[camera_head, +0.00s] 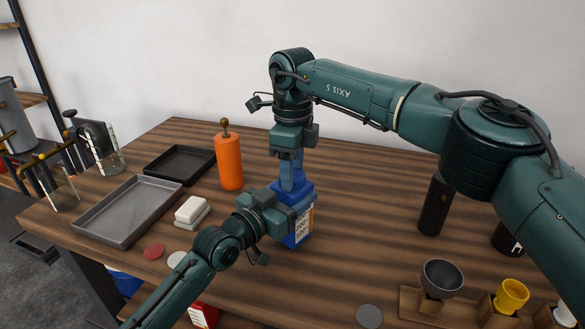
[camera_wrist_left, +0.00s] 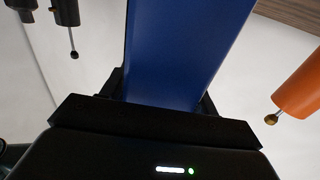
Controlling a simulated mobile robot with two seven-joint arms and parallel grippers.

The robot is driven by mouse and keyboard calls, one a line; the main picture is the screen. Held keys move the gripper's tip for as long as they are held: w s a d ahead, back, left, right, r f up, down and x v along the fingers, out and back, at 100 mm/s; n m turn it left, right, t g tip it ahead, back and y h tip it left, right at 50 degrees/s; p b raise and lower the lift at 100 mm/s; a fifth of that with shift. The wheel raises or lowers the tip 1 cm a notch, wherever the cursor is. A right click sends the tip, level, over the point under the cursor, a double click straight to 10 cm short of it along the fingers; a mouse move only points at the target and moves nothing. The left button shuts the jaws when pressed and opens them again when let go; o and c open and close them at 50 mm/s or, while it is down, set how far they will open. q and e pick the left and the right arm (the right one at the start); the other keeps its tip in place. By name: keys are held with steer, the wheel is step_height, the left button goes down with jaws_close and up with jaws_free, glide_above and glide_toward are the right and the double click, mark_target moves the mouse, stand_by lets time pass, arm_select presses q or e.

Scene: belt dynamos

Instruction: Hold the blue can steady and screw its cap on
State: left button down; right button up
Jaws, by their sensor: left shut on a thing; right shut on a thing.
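The blue can (camera_head: 301,226) stands on the wooden table, with a white and orange label on its side. My left gripper (camera_head: 284,210) comes in from the lower left and is shut on the can's body. In the left wrist view the can's blue side (camera_wrist_left: 185,50) fills the space between the fingers. My right gripper (camera_head: 291,170) points straight down above the can's top and is shut on the cap. The cap is mostly hidden by the fingers, so I cannot tell how it sits on the neck.
An orange bottle (camera_head: 229,162) stands left of the can; it also shows in the left wrist view (camera_wrist_left: 299,92). Grey (camera_head: 125,212) and black (camera_head: 181,162) trays and white blocks (camera_head: 192,211) lie left. A dark cylinder (camera_head: 436,205) and cups (camera_head: 511,296) stand right.

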steer(key=m, duration=0.4)
steer(key=shift+m, duration=0.3)
steer(key=m, duration=1)
steer(key=shift+m, duration=0.4)
steer(key=o, duration=1.1)
steer(key=shift+o, duration=0.2)
step_height(320, 180, up, 12)
arm_select(q)
steer(key=shift+c, duration=1.6)
jaws_free()
